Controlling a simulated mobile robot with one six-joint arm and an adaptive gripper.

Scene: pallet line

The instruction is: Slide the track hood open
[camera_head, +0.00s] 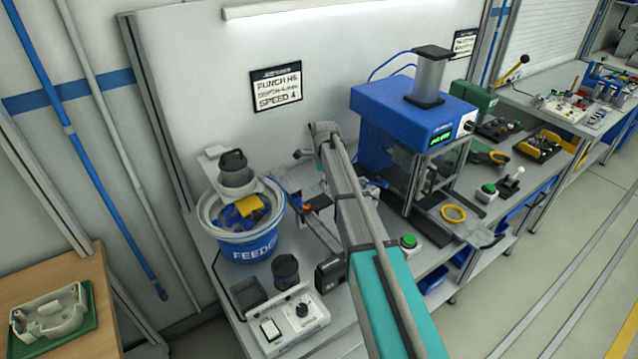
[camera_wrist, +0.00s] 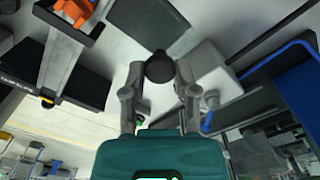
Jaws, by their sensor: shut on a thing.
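My gripper (camera_wrist: 160,74) shows in the wrist view with its two grey fingers closed on a dark round knob (camera_wrist: 160,66). The knob seems to be the hood's handle; the outline of the track hood itself is hard to make out. In the head view the track (camera_head: 318,228) runs to the right from the feeder bowl (camera_head: 247,243), and my arm crosses in front of it. My gripper and the knob are hidden behind the arm there. Whether the hood stands open or shut cannot be told.
A blue press (camera_head: 385,130) stands right of my arm. In the wrist view a black box (camera_wrist: 85,88) lies left of the fingers and a pale block (camera_wrist: 212,75) right.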

